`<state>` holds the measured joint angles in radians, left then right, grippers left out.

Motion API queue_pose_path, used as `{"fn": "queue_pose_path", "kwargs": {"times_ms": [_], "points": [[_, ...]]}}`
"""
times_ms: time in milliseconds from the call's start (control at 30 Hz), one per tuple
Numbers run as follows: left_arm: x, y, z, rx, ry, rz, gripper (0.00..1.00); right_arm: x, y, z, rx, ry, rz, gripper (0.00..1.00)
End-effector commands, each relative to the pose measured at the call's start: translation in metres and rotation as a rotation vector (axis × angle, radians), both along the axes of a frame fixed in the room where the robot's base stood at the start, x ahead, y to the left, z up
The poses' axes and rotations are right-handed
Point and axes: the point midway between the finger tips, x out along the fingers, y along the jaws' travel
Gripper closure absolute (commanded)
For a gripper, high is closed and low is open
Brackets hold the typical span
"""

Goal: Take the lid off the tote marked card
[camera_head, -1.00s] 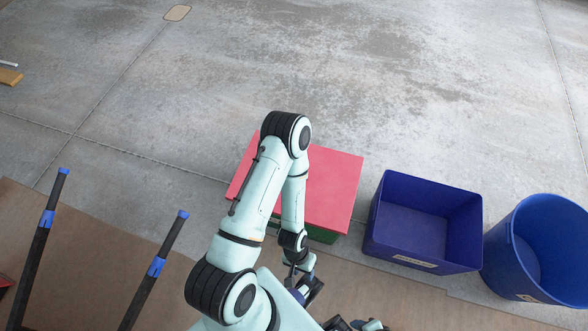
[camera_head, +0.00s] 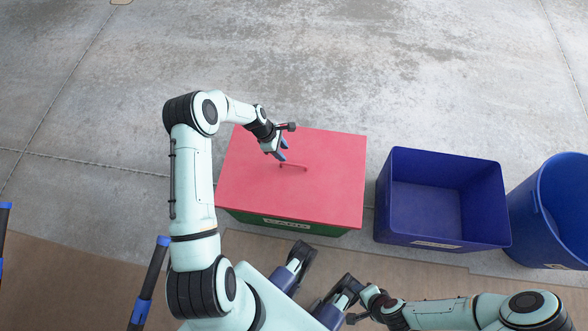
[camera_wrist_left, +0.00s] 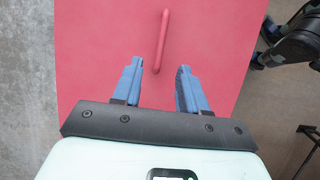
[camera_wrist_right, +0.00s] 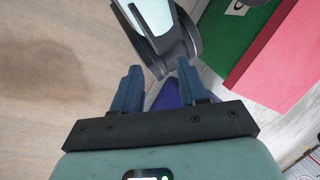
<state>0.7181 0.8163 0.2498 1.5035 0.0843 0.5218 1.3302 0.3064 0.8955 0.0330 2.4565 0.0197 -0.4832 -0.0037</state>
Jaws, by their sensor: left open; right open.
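The tote marked card (camera_head: 290,222) is a green box on the floor, its label on the near side. Its red lid (camera_head: 325,190) lies flat on top, with a thin red handle (camera_head: 293,166) in the middle. My left gripper (camera_head: 283,152) is open and empty above the lid, just behind the handle. In the left wrist view the handle (camera_wrist_left: 161,42) lies ahead of the two blue fingertips (camera_wrist_left: 159,66), between their lines, apart from them. My right gripper (camera_wrist_right: 159,75) is open and empty, low near my base; the tote's green side (camera_wrist_right: 225,35) shows beyond it.
An open, empty blue bin (camera_head: 440,235) stands right of the tote, with a small gap. A round blue bin (camera_head: 561,215) stands further right. Brown sheeting (camera_head: 90,285) covers the near floor. The concrete behind the tote is clear.

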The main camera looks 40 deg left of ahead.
Motion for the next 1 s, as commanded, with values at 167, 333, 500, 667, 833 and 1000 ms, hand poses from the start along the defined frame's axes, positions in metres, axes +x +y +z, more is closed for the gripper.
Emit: {"fn": "queue_pose_path", "kwargs": {"times_ms": [167,333,500,667,833,1000], "points": [[0.005,-0.009,-0.027,0.000,0.000,-0.002,0.58,0.008,-0.004,-0.008,-0.011,-0.022,-0.010,0.57],[0.006,-0.013,-0.034,0.001,0.001,-0.002,0.58,0.011,-0.006,-0.010,-0.015,-0.030,-0.014,0.57],[0.009,-0.020,-0.051,0.000,0.000,-0.003,0.58,0.018,-0.009,-0.016,-0.023,-0.047,-0.020,0.57],[0.014,-0.029,-0.074,0.000,0.001,-0.004,0.58,0.028,-0.014,-0.025,-0.036,-0.074,-0.032,0.57],[0.016,-0.032,-0.080,0.002,-0.002,-0.003,0.58,0.032,-0.016,-0.026,-0.042,-0.086,-0.036,0.57],[0.016,-0.031,-0.079,0.002,-0.002,-0.003,0.58,0.032,-0.016,-0.025,-0.042,-0.085,-0.036,0.57]]}}
